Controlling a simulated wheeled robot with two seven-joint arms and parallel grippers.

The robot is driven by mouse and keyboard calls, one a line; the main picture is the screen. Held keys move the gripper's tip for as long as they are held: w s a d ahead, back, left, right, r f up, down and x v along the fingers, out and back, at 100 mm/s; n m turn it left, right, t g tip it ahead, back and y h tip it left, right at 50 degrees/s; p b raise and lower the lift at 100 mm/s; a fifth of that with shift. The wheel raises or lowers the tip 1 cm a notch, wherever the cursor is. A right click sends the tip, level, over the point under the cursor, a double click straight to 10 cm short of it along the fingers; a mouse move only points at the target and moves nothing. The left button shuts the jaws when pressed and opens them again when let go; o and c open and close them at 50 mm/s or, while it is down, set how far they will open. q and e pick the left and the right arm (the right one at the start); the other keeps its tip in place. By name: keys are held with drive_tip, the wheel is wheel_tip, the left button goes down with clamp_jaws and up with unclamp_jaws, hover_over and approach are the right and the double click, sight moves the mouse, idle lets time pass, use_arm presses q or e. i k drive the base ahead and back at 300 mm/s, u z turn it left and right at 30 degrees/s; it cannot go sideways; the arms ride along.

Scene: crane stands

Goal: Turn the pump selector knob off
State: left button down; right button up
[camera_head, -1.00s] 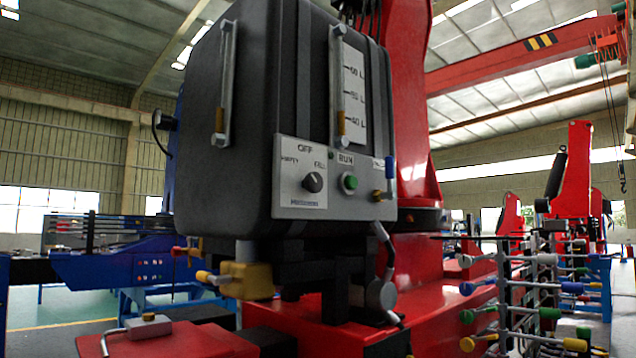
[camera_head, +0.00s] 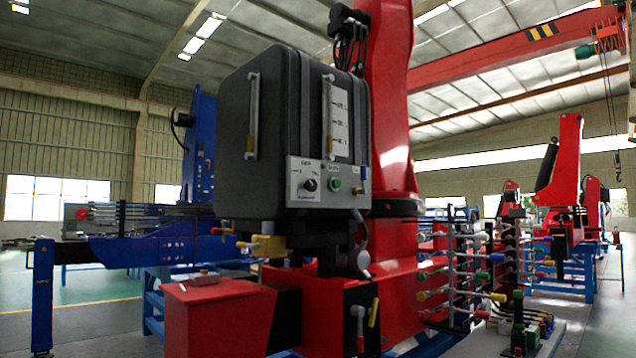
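The pump selector knob (camera_head: 310,185) is a small black round knob on a light grey control panel (camera_head: 326,197). The panel sits low on the front of a large black tank unit (camera_head: 272,150) mounted on a red crane stand. Small labels surround the knob, with one above it, too small to read now. A green button (camera_head: 335,184) sits to the right of the knob. The knob's exact pointing direction is hard to tell at this size. Neither of my grippers shows in the head view.
A red box (camera_head: 220,312) stands in front of the tank, low in the picture. Yellow valve handles (camera_head: 268,245) stick out under the tank. A rack of coloured levers (camera_head: 470,275) stands at the right. Open floor (camera_head: 100,318) lies at the left front.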

sight(311, 184)
drive_tip(key=z, duration=0.6)
drive_tip(key=k, duration=0.25)
drive_tip(key=u, duration=1.45)
drive_tip(key=i, duration=0.85)
drive_tip(key=z, duration=0.35)
